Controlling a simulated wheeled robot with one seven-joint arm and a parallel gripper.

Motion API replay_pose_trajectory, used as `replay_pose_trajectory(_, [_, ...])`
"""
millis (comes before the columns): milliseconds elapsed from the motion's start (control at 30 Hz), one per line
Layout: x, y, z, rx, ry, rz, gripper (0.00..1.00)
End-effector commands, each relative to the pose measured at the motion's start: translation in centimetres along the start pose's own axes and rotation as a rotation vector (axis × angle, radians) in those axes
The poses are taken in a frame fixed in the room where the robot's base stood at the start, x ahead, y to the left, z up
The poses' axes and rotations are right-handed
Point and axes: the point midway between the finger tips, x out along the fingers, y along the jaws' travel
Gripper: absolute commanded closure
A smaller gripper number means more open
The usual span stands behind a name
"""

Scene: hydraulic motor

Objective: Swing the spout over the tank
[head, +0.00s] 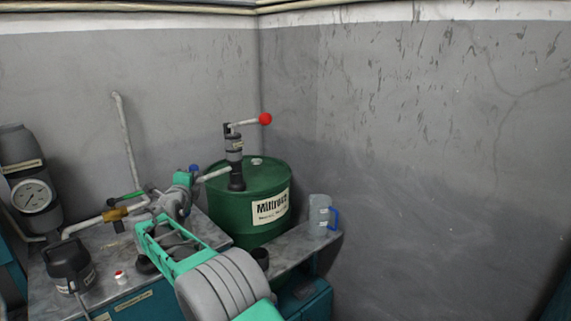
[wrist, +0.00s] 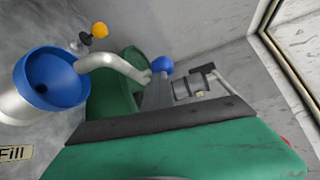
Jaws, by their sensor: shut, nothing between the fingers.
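A hand pump (head: 235,160) with a red ball lever stands on the green drum (head: 262,178). Its grey spout (head: 213,175) points left, towards my gripper (head: 187,180). In the wrist view, the bent spout (wrist: 115,66) ends close to the right rim of a blue funnel (wrist: 45,85) on a grey body, beside a "Fill" label. I cannot tell whether its mouth is over the funnel. A blue ball (wrist: 163,65) sits at the spout, right by the tip of my shut gripper (wrist: 157,80); contact is unclear. My arm hides part of the bench in the head view.
A clear jug (head: 319,214) with a blue handle stands right of the drum. On the left are a gauge (head: 33,194), a brass-fitted pipe (head: 115,214) and a black pot (head: 70,262). Walls close off the back and right. An orange ball (wrist: 100,30) shows near the funnel.

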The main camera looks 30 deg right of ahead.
Motion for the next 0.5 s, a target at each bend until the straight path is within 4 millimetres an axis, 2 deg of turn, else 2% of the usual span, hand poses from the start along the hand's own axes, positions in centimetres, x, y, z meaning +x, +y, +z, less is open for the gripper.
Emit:
replay_pose_trajectory(33, [0.1,-1.1,1.4,0.017,-0.023,-0.023,1.0])
replay_pose_trajectory(100, [0.3,-1.1,1.8,0.016,-0.016,-0.026,1.0])
replay_pose_trajectory(500, [1.7,0.4,2.3,0.008,-0.006,-0.014,1.0])
